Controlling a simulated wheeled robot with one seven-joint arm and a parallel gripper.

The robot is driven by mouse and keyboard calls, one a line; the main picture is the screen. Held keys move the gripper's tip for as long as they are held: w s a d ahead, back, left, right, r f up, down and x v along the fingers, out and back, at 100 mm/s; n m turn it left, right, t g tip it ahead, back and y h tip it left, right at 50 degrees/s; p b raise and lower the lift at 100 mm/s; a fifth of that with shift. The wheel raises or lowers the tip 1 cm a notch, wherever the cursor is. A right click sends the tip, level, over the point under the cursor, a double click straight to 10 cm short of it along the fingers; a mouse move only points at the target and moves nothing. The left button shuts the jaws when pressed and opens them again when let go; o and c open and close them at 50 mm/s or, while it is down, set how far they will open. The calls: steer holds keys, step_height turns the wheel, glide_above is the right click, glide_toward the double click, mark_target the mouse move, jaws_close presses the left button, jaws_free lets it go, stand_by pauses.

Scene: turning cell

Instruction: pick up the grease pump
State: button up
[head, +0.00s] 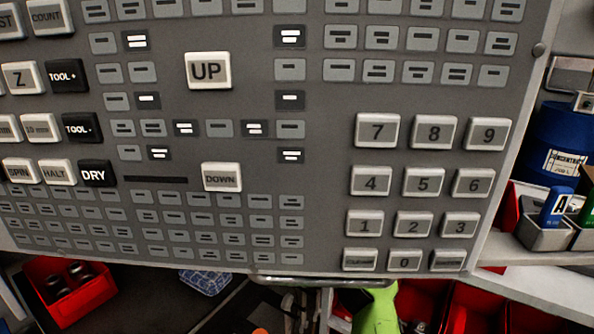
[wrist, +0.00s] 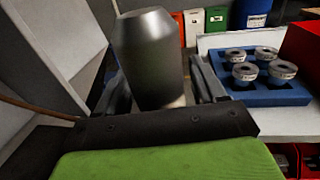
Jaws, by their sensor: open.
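A grey metal cylinder with a tapered top (wrist: 150,55) stands upright in the middle of the wrist view; it may be the grease pump, but no label shows. My gripper (wrist: 155,70) is open, with one dark finger on each side of the cylinder. Whether the fingers touch it, I cannot tell. The cylinder's lower end is hidden behind my dark gripper body. In the head view the panel hides most of this area, and only part of my green arm (head: 375,306) shows below it.
A large grey control panel (head: 330,160) fills most of the head view. In the wrist view a blue tray (wrist: 268,97) with several round metal parts stands right of the gripper, near a red box (wrist: 303,52). A pale panel (wrist: 50,50) stands close on the left.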

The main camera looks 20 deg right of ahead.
steer(key=shift+r, duration=0.1)
steer(key=shift+s+a+r, duration=0.25)
steer(key=shift+s, duration=0.1)
steer(key=shift+s+a+r, duration=0.1)
steer(key=shift+s+a, duration=0.1)
steer(key=shift+c, duration=0.8)
steer(key=shift+w+d, duration=0.2)
steer(key=shift+w, duration=0.05)
steer(key=c, duration=1)
